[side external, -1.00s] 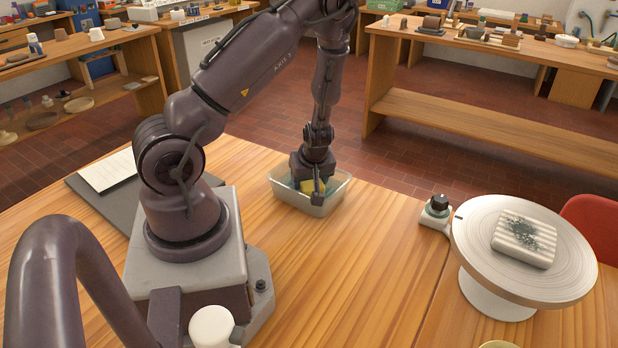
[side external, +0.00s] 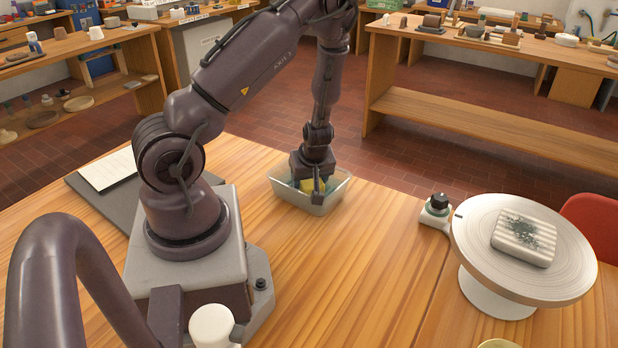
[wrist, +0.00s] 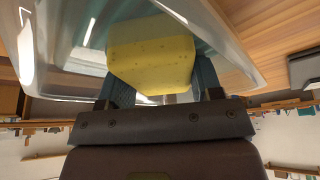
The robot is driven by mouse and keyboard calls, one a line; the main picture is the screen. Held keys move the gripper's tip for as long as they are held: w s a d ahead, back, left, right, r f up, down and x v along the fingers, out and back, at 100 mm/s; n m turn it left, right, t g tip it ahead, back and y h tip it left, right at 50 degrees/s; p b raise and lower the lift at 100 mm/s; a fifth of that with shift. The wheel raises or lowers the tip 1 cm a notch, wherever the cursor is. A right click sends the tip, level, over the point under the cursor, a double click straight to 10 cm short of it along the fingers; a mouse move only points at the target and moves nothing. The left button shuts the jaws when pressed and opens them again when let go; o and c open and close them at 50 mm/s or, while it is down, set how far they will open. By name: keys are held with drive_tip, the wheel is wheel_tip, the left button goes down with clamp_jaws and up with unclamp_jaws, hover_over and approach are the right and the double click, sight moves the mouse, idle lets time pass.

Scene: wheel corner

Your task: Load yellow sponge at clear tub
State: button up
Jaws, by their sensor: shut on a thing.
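The clear tub (side external: 322,208) stands on the wooden table in front of my arm, and its wall also shows in the wrist view (wrist: 65,55). The yellow sponge (side external: 306,186) is inside the tub's outline, partly hidden by my gripper. In the wrist view the yellow sponge (wrist: 152,55) sits between the two fingers. My gripper (side external: 311,190) points down into the tub and is shut on the sponge; it also shows in the wrist view (wrist: 160,85). I cannot tell whether the sponge touches the tub floor.
A white turntable (side external: 475,270) with a striped, dark-stained block (side external: 524,240) stands at the right. A small white device with a dark knob (side external: 438,205) is beside it. A dark board with paper (side external: 108,170) lies left.

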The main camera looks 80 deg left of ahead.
drive_tip(key=shift+r, duration=3.5)
drive_tip(key=w+d+r+m+t+h, duration=0.1)
drive_tip(key=w+d+r+m, duration=0.2)
drive_tip(key=d+m, duration=0.3)
drive_tip(key=w+d+r+m+t+h, duration=0.2)
drive_tip(key=d+m, duration=0.4)
drive_tip(key=d, duration=0.4)
drive_tip(key=w+d+r+m+t+h, duration=0.1)
drive_tip(key=w+d+r+m, duration=0.3)
drive_tip(key=w+d+m, duration=0.2)
drive_tip(key=d, duration=0.2)
drive_tip(key=shift+d+r+m+t+h, duration=0.3)
drive_tip(key=shift+d+t, duration=0.1)
